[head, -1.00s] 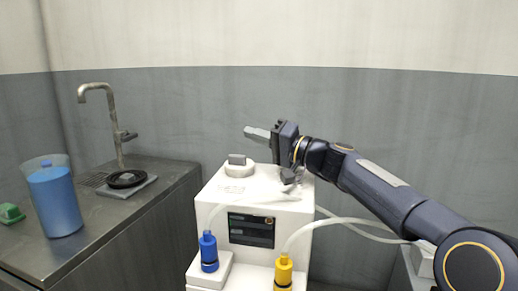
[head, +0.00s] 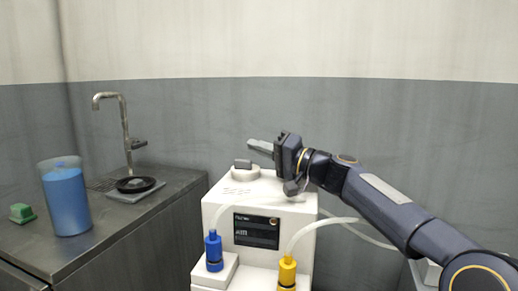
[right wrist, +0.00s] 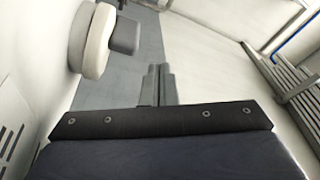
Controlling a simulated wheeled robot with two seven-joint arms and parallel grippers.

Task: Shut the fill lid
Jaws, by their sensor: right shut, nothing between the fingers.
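The fill lid is a round white cap (head: 245,174) with a grey knob on top of the white machine. It looks seated there, but I cannot tell whether it is fully shut. In the right wrist view the cap (right wrist: 95,42) shows at the upper left, its grey knob pointing right. My right gripper (head: 260,147) is shut and empty, above and a little right of the cap, apart from it. Its closed fingers (right wrist: 158,86) show in the middle of the wrist view. My left gripper is not in view.
The machine front has a dark display (head: 256,231), a blue bottle (head: 213,250) and a yellow bottle (head: 287,272). A pale hose (head: 325,223) runs right. On the left counter (head: 120,215) stand a jug of blue liquid (head: 65,200), a tap (head: 126,130) and a green block (head: 21,212).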

